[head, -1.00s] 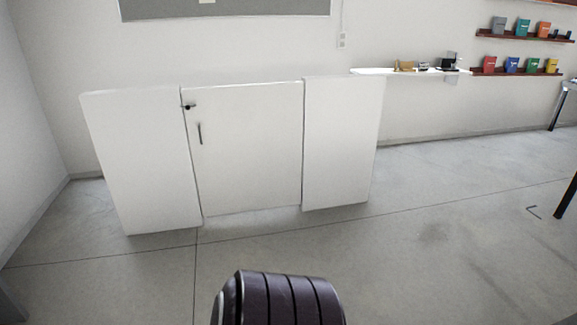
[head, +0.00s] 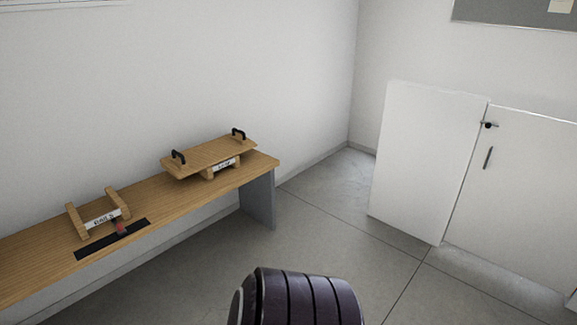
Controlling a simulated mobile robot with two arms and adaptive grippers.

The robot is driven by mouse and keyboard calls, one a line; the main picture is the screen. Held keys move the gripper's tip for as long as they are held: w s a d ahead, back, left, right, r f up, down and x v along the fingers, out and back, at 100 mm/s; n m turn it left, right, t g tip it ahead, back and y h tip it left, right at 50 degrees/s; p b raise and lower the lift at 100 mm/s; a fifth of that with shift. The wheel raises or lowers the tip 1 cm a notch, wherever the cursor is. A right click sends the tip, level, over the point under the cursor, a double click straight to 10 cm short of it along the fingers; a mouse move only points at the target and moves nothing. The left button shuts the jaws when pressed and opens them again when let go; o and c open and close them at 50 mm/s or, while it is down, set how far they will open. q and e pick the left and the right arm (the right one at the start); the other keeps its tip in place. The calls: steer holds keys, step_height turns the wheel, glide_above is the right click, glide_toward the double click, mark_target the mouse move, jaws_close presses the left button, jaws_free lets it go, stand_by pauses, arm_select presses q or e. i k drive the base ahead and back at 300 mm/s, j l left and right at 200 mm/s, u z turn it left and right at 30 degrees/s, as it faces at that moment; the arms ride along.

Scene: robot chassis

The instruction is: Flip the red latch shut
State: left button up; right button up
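A small red piece (head: 120,226), perhaps the red latch, shows at the left on the wooden bench (head: 50,232). It stands on or beside a black strip (head: 92,246), in front of a wooden cradle (head: 76,221) with a white label. It is too small to tell whether it is flipped open or shut. Neither of my grippers is in view.
A wooden board (head: 205,158) with two black handles rests at the bench's right end. A white cabinet (head: 425,165) with a small dark latch (head: 488,125) stands at the right. The grey floor (head: 330,225) between bench and cabinet is clear.

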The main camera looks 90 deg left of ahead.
mark_target(121, 230)
steer(key=u, duration=3.85)
steer(key=i+u, duration=0.25)
steer(key=i+j, duration=0.1)
steer(key=i, duration=0.2)
steer(key=i+j+z, duration=0.15)
steer(key=i, duration=0.2)
